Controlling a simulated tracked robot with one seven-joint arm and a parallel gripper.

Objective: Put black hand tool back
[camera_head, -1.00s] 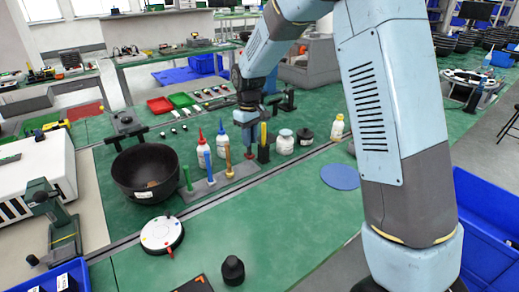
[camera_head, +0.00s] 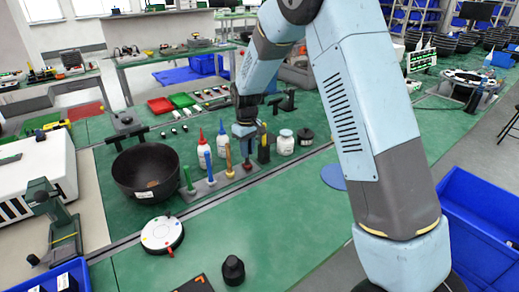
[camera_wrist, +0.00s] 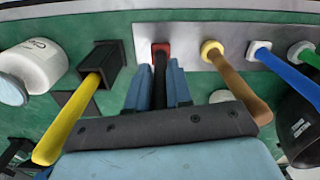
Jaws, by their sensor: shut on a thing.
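My gripper (camera_wrist: 159,92) is shut on the black hand tool (camera_wrist: 160,75), which stands between its two blue fingers in the wrist view. In the head view my gripper (camera_head: 246,137) is above the right end of the grey tool plate (camera_head: 213,184). The tool's far end meets a red collar (camera_wrist: 160,47) on this plate, also seen in the head view (camera_head: 247,166). I cannot tell how deep the tool sits in it. Beside it on the plate stand a brown tool (camera_wrist: 238,85), a blue tool (camera_wrist: 290,72) and a green tool (camera_head: 187,177).
A yellow-handled tool (camera_wrist: 75,125) in a black block (camera_wrist: 103,62) stands close on the other side. White bottles (camera_head: 222,140) and a jar (camera_head: 286,143) stand behind. A large black bowl (camera_head: 147,172) is left of the plate.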

